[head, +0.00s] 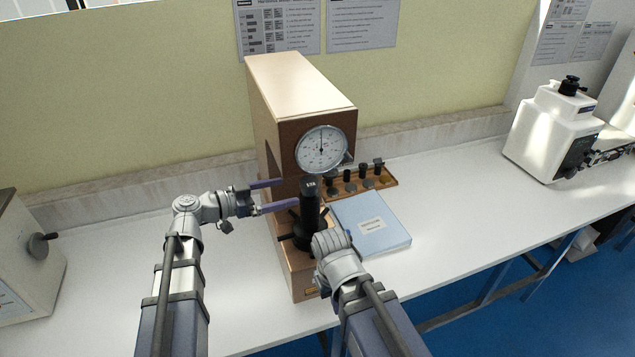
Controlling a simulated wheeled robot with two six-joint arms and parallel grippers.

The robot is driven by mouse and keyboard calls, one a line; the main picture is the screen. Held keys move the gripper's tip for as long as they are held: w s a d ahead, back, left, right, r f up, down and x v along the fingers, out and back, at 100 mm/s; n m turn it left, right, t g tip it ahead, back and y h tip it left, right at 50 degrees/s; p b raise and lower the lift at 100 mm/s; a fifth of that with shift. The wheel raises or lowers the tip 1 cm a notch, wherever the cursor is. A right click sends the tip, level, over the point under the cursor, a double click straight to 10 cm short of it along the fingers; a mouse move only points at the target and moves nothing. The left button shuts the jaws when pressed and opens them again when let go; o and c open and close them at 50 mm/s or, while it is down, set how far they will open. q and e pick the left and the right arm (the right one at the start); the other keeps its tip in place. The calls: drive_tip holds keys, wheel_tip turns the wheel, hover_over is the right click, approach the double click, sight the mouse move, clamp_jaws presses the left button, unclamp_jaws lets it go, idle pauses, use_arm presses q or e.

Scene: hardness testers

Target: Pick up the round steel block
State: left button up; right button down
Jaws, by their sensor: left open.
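The hardness tester (300,85) is a tall brown machine with a round dial, standing on the white bench. Below the dial stands a dark upright spindle (309,215). At its top is a dark round piece with light lettering (310,184). I cannot tell for sure whether this is the round steel block. My left gripper (290,194) is open and empty, pointing right, its two purple fingers just left of the spindle's top. Whether they touch it is unclear. My right wrist shows in front of the tester's base; its fingers are hidden.
A wooden rack (386,182) with several dark knobbed parts lies behind a blue booklet (371,226), right of the tester. A white machine (551,130) stands at far right, a grey one (25,270) at far left. The bench (455,185) is clear toward the right.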

sight(301, 185)
use_arm(q)
drive_tip(key=shift+w+r+x, duration=0.1)
drive_tip(key=shift+x, duration=0.5)
drive_tip(key=shift+w+r+x, duration=0.1)
drive_tip(key=shift+x, duration=0.55)
drive_tip(key=shift+w+d+f+b, duration=0.2)
drive_tip(key=shift+w+f+b, duration=0.1)
drive_tip(key=shift+b, duration=0.15)
drive_tip(key=x, duration=0.4)
drive_tip(key=shift+w+b, duration=0.25)
drive_tip(key=shift+b, duration=0.15)
drive_tip(key=shift+c, duration=0.3)
clamp_jaws()
